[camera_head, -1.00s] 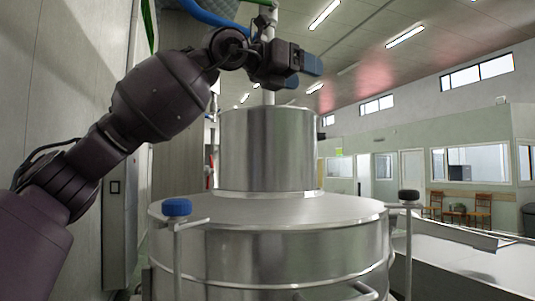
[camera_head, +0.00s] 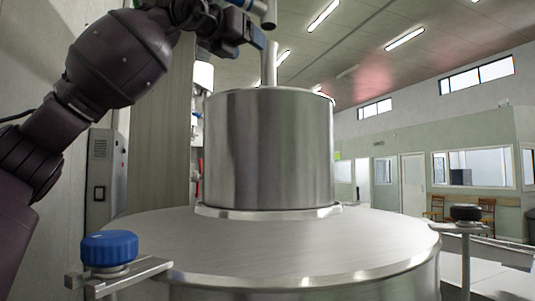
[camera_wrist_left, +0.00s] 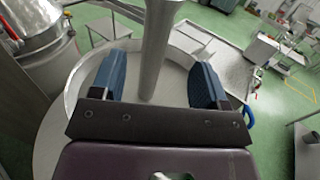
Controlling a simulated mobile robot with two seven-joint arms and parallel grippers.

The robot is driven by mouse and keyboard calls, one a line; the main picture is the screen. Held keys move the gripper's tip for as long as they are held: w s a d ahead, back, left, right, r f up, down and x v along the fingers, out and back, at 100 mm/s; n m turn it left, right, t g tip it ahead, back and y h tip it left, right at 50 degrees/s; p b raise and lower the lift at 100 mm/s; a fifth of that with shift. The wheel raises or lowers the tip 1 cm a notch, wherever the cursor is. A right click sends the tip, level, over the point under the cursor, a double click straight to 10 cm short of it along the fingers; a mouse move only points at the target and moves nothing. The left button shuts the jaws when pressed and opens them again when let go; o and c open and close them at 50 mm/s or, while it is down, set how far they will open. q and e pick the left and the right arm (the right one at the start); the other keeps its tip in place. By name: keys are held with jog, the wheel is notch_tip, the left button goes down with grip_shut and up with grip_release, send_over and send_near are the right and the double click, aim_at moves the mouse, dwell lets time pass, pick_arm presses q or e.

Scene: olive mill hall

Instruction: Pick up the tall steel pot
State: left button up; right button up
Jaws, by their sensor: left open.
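The tall steel pot (camera_head: 268,150) is a plain, shiny cylinder standing upright on the broad lid of a larger steel drum (camera_head: 270,245). In the left wrist view I look down into its round open top, and its rim (camera_wrist_left: 72,92) passes behind my gripper. My left gripper (camera_head: 250,22) is above the pot near the top of the head view, not touching it. Its two blue-padded fingers are apart (camera_wrist_left: 157,70), with nothing held between them. A grey vertical pipe (camera_wrist_left: 156,45) shows between the fingers and runs down toward the pot. My right gripper is not in view.
The pipe (camera_head: 270,65) is close to my left fingers. Clamps with a blue knob (camera_head: 109,248) and a black knob (camera_head: 466,212) flank the drum lid. A wall with a grey cabinet (camera_head: 103,175) is at the left. Green floor (camera_wrist_left: 225,28) shows beyond the drum.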

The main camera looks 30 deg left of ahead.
aim_at(264, 57)
pick_arm(q)
jog(key=w, duration=0.3)
jog(key=shift+w+d+r+p, duration=0.1)
jog(key=shift+w+d+p, duration=0.15)
jog(key=shift+d+p, duration=0.1)
jog(key=shift+w, duration=0.45)
jog(key=w+p, duration=0.2)
jog(key=w, duration=0.2)
jog(key=shift+w, duration=0.6)
jog(key=shift+c, duration=0.3)
jog(key=shift+c, duration=1.3)
jog(key=c, duration=0.9)
grip_shut()
